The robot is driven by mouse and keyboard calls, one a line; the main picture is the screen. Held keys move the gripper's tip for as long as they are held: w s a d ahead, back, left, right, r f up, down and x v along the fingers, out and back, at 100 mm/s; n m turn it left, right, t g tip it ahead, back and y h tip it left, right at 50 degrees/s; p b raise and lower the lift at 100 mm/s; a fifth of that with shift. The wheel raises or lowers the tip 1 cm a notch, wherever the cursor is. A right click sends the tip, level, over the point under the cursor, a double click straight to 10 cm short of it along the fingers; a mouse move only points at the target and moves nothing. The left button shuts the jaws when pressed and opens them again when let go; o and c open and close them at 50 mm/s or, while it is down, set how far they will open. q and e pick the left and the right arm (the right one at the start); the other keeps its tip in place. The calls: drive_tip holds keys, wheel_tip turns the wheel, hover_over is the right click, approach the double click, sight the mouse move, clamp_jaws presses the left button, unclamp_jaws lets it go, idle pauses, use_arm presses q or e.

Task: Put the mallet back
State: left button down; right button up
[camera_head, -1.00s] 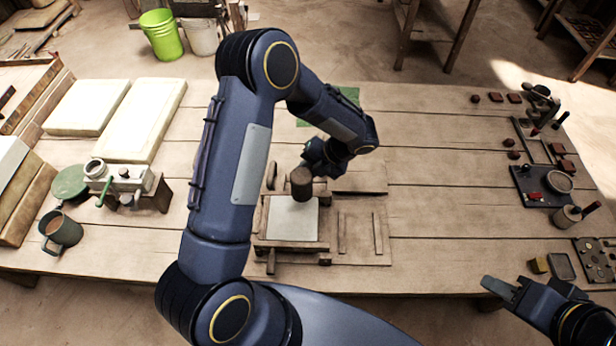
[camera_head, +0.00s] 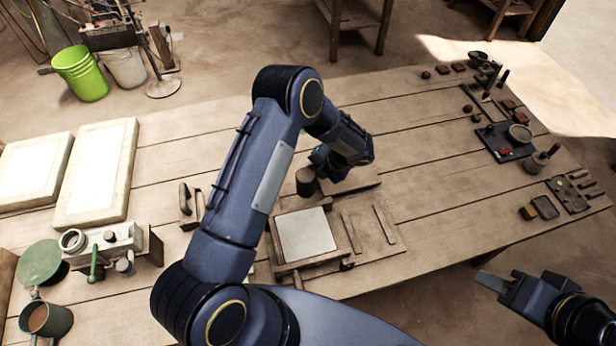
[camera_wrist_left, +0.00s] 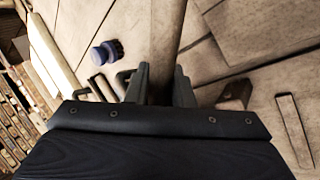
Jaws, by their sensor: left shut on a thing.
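The mallet (camera_head: 306,182) has a dark cylindrical head, hanging in front of my left gripper (camera_head: 325,163) in the head view, just beyond the tile press. My left gripper is shut on its handle (camera_wrist_left: 166,40); the fingers (camera_wrist_left: 158,85) close around it in the left wrist view. The press (camera_head: 285,267) is a wooden frame holding a pale square tile (camera_head: 304,234). Whether the mallet touches anything below is unclear. My right gripper (camera_head: 492,283) is at the lower right, off the table's front edge and far from the mallet; its finger gap is unclear.
Pale slabs (camera_head: 95,175) lie at the left of the table (camera_head: 430,180). A dark tray (camera_head: 505,142) and small tools fill the right. The table's middle right is clear.

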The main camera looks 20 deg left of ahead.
use_arm(q)
drive_tip(key=w+f, duration=0.1)
drive_tip(key=a+f+b, duration=0.1)
drive_tip(key=f, duration=0.1)
drive_tip(key=w+a+f+b, duration=0.1)
drive_tip(key=shift+w+a+f, duration=0.2)
drive_tip(key=shift+w+f, duration=0.1)
drive_tip(key=shift+f, duration=0.1)
drive_tip(key=f+b, duration=0.1)
drive_tip(key=f, duration=0.1)
drive_tip(key=f+b, duration=0.1)
drive_tip(key=shift+w+a+f+b, duration=0.2)
drive_tip(key=shift+w+f+b, duration=0.1)
drive_tip(key=shift+f, duration=0.1)
drive_tip(key=shift+r, duration=0.15)
drive_tip(key=shift+f+b, duration=0.5)
drive_tip(key=shift+f, duration=0.05)
drive_tip(key=c, duration=1.5)
unclamp_jaws()
drive_tip(key=shift+s+r, duration=0.1)
drive_tip(key=shift+c, duration=0.2)
